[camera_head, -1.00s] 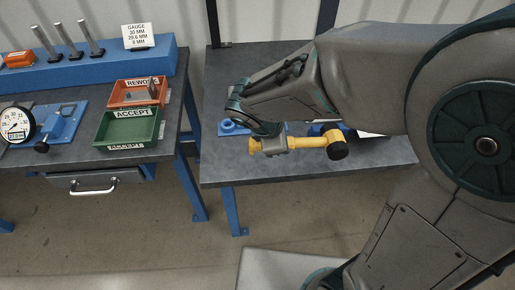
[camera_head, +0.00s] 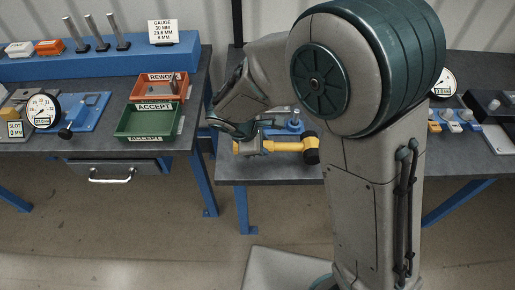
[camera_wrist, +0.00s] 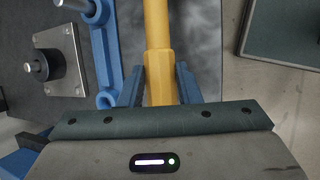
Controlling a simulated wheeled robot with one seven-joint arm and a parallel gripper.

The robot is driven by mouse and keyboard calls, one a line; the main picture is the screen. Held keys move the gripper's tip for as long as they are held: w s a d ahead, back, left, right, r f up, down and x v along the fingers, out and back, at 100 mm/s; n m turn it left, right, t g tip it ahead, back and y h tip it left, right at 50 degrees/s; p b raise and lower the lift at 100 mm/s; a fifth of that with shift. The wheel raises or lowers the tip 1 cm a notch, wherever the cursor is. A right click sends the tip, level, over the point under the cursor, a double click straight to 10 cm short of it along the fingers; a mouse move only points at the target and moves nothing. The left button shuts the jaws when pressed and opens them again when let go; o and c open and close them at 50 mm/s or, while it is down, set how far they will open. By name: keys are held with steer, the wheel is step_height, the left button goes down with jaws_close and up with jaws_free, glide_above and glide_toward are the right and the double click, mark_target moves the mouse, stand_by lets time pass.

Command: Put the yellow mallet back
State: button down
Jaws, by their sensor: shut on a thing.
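The yellow mallet (camera_head: 283,146) lies level in the head view, its black head end (camera_head: 311,149) pointing right. My gripper (camera_head: 250,146) is shut on the left part of its handle, over the front of the right-hand table. In the wrist view the yellow handle (camera_wrist: 157,40) runs up from between the two blue fingers of my gripper (camera_wrist: 160,85). The mallet's head is out of the wrist view. A blue fixture (camera_head: 293,125) stands on the table behind the mallet, and my arm hides part of that table.
A blue bracket (camera_wrist: 105,60) and a dark block with a metal pin (camera_wrist: 38,70) lie left of the handle in the wrist view. The left bench holds a green ACCEPT tray (camera_head: 147,121) and a red REWORK tray (camera_head: 158,88). A gap separates the two tables.

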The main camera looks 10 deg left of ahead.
steer(key=shift+w+a+f, duration=0.25)
steer(key=shift+a+f, duration=0.25)
steer(key=shift+a, duration=0.25)
steer(key=shift+s+f, duration=0.15)
steer(key=shift+f, duration=1.65)
steer(key=c, duration=1.1)
jaws_free()
steer(key=shift+d+f, duration=0.1)
steer(key=shift+o, duration=0.2)
steer(key=shift+p, duration=0.3)
